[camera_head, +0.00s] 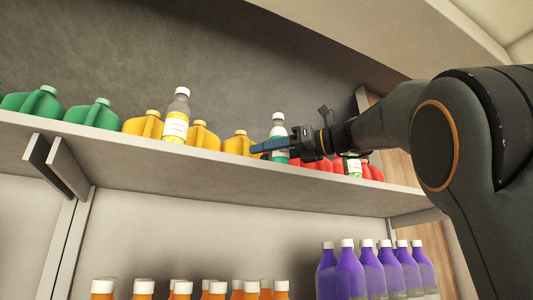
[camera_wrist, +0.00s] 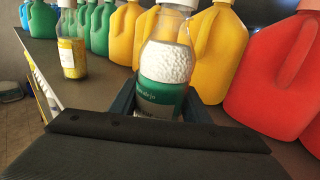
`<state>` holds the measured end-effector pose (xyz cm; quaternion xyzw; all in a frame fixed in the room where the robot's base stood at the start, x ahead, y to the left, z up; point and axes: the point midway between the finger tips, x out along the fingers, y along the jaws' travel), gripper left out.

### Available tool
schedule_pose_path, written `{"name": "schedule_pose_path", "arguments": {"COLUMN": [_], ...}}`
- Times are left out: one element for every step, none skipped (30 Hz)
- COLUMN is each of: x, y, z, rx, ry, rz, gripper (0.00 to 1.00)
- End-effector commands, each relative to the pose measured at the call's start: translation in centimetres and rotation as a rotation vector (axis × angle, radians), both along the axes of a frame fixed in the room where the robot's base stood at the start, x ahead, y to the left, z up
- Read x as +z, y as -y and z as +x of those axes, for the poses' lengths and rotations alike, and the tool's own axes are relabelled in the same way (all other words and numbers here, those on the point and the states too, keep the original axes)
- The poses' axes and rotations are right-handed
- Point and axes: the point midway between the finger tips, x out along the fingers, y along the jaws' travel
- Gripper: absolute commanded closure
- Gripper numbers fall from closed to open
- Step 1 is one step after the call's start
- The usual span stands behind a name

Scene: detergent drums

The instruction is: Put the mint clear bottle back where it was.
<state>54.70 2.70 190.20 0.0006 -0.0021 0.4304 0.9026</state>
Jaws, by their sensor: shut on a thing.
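The mint clear bottle (camera_head: 278,128) has a white cap, a clear upper part and a green label, and is upright at the upper shelf. It fills the middle of the wrist view (camera_wrist: 166,66). My gripper (camera_head: 272,147) reaches in from the right and is shut on this bottle, with the blue fingers on either side of it. In the wrist view my gripper (camera_wrist: 160,108) hides the bottle's lower part. I cannot tell whether its base touches the shelf.
The upper shelf (camera_head: 225,163) holds green jugs (camera_head: 94,113), yellow jugs (camera_head: 202,134) and red jugs (camera_wrist: 280,70). A yellow clear bottle (camera_head: 176,116) stands to the left, and a red clear bottle (camera_head: 354,167) to the right. Purple bottles (camera_head: 350,275) and orange ones (camera_head: 182,291) stand below.

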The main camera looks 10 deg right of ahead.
Motion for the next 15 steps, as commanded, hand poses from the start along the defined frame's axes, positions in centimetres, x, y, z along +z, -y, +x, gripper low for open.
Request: {"name": "schedule_pose_path", "arguments": {"x": [-0.07, -0.18, -0.31, -0.40, -0.38, -0.35, -0.35, -0.34, -0.34, -0.33, -0.33, -0.33, -0.33, -0.33, -0.31], "y": [-0.01, -0.01, 0.00, 0.00, 0.02, 0.01, 0.01, 0.01, 0.01, 0.01, 0.01, 0.01, 0.01, 0.01, 0.01], "z": [-0.02, -0.01, 0.00, 0.00, 0.02, 0.02, 0.02, 0.02, 0.02, 0.01, 0.01, 0.01, 0.01, 0.01, 0.01], "rx": [0.000, 0.000, 0.000, 0.000, 0.000, 0.000, 0.000, 0.000, 0.000, 0.000, 0.000, 0.000, 0.000, 0.000, 0.000], "ry": [0.000, 0.000, 0.000, -0.001, -0.001, -0.001, -0.001, -0.001, -0.001, -0.001, -0.001, -0.001, -0.001, -0.001, -0.001], "rz": [0.000, 0.000, 0.000, 0.001, 0.001, 0.001, 0.001, 0.001, 0.001, 0.001, 0.001, 0.001, 0.001, 0.001, 0.001], "gripper": [0.89, 0.89, 0.89, 0.89, 0.52, 0.45, 0.40, 0.39, 0.39, 0.39, 0.39, 0.39, 0.39, 0.39, 0.39]}}
